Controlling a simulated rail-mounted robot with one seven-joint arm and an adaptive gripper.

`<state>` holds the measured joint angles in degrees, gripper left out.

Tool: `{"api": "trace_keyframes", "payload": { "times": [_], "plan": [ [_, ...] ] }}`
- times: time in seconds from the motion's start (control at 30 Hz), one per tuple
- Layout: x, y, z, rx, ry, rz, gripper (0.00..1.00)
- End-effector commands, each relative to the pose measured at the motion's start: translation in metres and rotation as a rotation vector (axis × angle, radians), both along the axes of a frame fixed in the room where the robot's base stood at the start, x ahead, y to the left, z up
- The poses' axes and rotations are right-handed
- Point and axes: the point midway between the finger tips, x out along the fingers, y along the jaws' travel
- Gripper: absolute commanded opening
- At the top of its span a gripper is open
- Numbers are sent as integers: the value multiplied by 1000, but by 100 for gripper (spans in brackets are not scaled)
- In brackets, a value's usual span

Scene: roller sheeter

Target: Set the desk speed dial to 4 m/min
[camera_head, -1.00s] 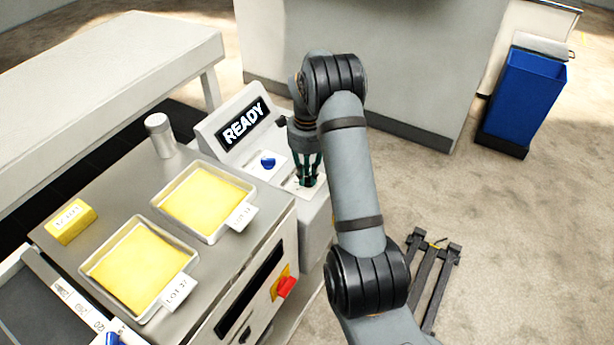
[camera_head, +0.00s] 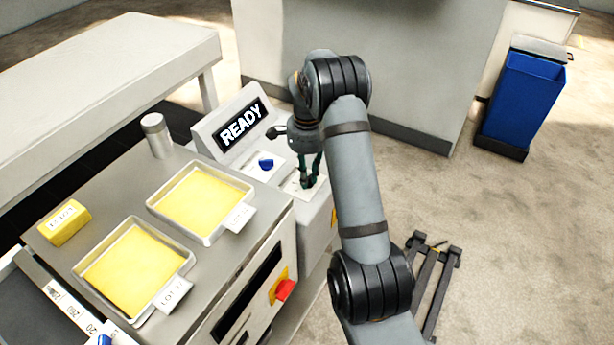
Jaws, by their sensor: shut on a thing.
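The control desk (camera_head: 208,131) has a lit display reading READY (camera_head: 241,123) and a sloped panel below it. A blue knob (camera_head: 266,164) stands free on a white plate at the panel's left. My gripper (camera_head: 309,184) points down at a second white plate (camera_head: 292,187) to the right of that knob. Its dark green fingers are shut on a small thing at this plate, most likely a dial. The fingers hide that thing, so its pointer and setting cannot be read. My arm comes in from the lower right.
Two trays of yellow dough sheets, (camera_head: 160,207) and (camera_head: 88,251), a yellow block (camera_head: 65,222) and a metal canister (camera_head: 157,137) stand on the steel top. A red switch (camera_head: 285,290) is on its front. A blue bin (camera_head: 524,100) stands far right.

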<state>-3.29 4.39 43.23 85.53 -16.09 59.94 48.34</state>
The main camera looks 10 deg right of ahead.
Motion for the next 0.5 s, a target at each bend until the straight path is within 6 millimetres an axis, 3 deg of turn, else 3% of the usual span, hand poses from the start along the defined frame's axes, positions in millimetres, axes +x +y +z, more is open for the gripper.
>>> {"api": "trace_keyframes", "payload": {
  "times": [0.4, 0.43, 0.5],
  "plan": [
    [0, 0, 0, -1, 0, 11, 0],
    [0, 0, 0, -1, 0, 11, 18],
    [0, 0, 0, -1, 0, 11, 22]
  ]
}}
